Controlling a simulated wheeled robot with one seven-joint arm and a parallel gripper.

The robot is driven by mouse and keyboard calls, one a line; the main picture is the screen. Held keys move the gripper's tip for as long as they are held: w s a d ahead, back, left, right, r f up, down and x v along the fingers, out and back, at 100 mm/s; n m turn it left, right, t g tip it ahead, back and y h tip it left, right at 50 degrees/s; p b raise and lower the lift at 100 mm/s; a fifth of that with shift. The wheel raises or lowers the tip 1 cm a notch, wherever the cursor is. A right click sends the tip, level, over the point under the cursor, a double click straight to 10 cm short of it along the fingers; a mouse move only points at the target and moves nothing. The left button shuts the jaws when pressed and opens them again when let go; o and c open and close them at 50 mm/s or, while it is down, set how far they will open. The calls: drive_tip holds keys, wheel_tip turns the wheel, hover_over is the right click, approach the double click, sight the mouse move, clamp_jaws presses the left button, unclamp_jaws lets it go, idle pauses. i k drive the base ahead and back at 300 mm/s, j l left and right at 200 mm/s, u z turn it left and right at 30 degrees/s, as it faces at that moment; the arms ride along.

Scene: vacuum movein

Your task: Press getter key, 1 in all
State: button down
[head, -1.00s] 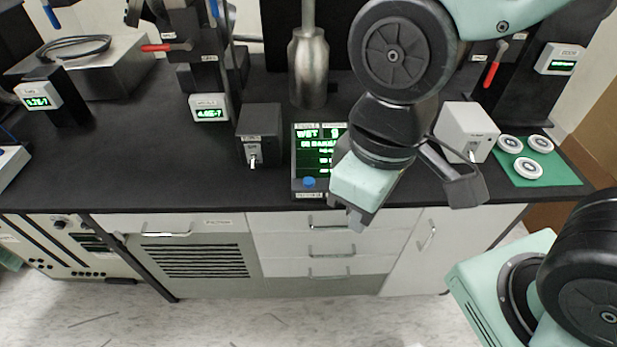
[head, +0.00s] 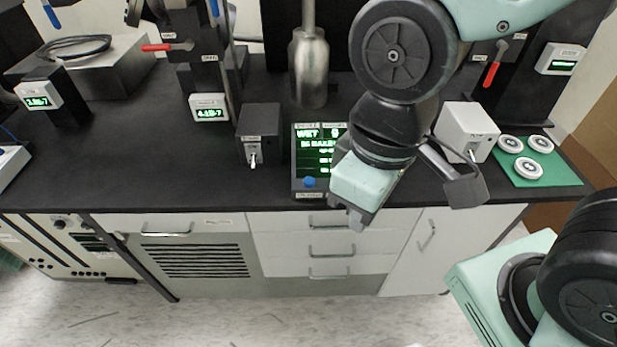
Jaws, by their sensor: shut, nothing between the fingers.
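A dark panel (head: 302,163) with a green-lit screen stands near the front edge of the black bench; the screen's right side is hidden behind my gripper. A round blue key (head: 309,182) sits at the panel's lower left, above a small label too small to read. I cannot tell whether it is the getter key. My gripper (head: 357,222) is shut and empty, pointing down, to the right of and lower in the picture than the blue key. It appears apart from the key and overlaps the bench's front edge.
A dark box with a toggle (head: 258,135) stands left of the panel, and a white box with a toggle (head: 467,132) stands right. A metal cylinder (head: 309,68) rises behind. White discs lie on a green mat (head: 553,173).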

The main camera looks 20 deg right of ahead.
sight(308, 183)
drive_tip(key=k+l+u, duration=0.2)
drive_tip(key=l+u, duration=0.15)
drive_tip(key=k+l+u, duration=0.35)
drive_tip(key=i+l, duration=0.1)
